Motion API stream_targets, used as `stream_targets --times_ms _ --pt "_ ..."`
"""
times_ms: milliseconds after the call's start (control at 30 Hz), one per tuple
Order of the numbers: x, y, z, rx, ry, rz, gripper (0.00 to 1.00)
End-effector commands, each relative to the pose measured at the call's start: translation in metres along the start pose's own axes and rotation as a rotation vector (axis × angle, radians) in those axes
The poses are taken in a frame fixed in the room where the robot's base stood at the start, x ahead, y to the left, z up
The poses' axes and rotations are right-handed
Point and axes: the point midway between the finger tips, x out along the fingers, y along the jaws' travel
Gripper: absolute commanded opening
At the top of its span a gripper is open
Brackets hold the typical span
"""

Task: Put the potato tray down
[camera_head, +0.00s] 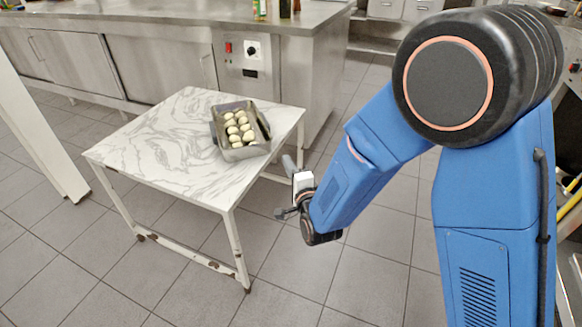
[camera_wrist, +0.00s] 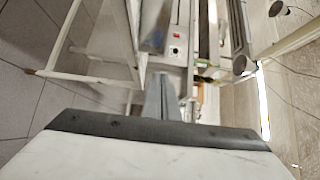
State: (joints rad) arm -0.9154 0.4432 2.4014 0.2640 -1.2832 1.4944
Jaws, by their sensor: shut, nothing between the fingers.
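The potato tray (camera_head: 244,153) is a grey metal tray with several pale potatoes (camera_head: 238,128) in it. In the head view it stands on the right part of a white marbled table (camera_head: 150,135), near the table's right edge. My gripper (camera_head: 289,162) is beside the table's right edge, to the right of the tray and apart from it. In the wrist view my gripper (camera_wrist: 161,85) shows its fingers together with nothing between them. The tray cannot be made out for certain in the wrist view.
A steel counter (camera_head: 170,62) with a control panel (camera_head: 251,52) stands behind the table. Bottles (camera_head: 260,9) stand on the counter. A white post (camera_head: 35,110) is at the left. The table's left part is bare, and tiled floor (camera_head: 375,240) is clear in front and to the right.

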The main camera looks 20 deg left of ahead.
Motion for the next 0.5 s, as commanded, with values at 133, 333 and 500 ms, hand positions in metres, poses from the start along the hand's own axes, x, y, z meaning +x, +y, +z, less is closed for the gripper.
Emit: stream_targets --times_ms 133,333,500 --pt "0.028 0.0 -0.001 0.0 0.001 -0.001 0.0" --pt "0.061 0.0 -0.001 0.001 0.001 -0.001 0.0" --pt "0.076 0.0 0.018 0.0 0.0 -0.001 0.0"
